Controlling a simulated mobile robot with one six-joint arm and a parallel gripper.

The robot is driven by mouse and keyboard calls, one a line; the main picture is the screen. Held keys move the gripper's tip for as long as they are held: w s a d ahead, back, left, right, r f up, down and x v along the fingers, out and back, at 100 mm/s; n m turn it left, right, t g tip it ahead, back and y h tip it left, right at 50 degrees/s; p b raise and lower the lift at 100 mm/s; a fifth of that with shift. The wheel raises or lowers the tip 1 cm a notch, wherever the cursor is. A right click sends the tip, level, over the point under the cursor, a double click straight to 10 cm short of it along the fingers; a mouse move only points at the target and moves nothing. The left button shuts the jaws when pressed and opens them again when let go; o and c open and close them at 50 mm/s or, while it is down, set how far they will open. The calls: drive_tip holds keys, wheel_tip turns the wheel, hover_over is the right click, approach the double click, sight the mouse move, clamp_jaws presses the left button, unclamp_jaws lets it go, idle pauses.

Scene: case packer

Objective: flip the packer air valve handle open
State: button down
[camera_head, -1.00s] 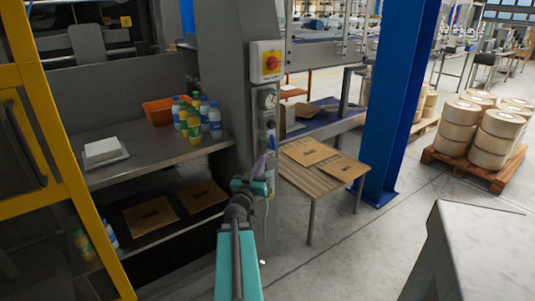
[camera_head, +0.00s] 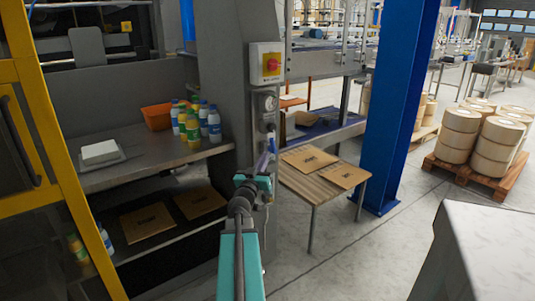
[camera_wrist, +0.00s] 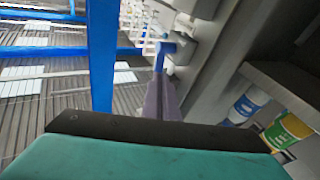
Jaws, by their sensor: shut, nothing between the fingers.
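The blue air valve handle (camera_head: 271,143) is on the grey packer post, below a round gauge (camera_head: 266,103). In the wrist view the blue handle (camera_wrist: 164,52) lies just beyond the fingertips, with white fittings beside it. My gripper (camera_head: 263,160), with purple fingers, is shut and empty, just below and in front of the handle. In the wrist view the shut fingers (camera_wrist: 160,84) point at the handle and overlap its lower end. I cannot tell whether they touch it.
A red and yellow switch box (camera_head: 270,64) is above the gauge. Bottles (camera_head: 192,123) and an orange bin (camera_head: 157,115) stand on the shelf at left. A small table with flat cartons (camera_head: 308,158) and a blue column (camera_head: 392,120) are at right.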

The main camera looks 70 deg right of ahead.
sight(268, 150)
drive_tip(key=shift+x, duration=2.75)
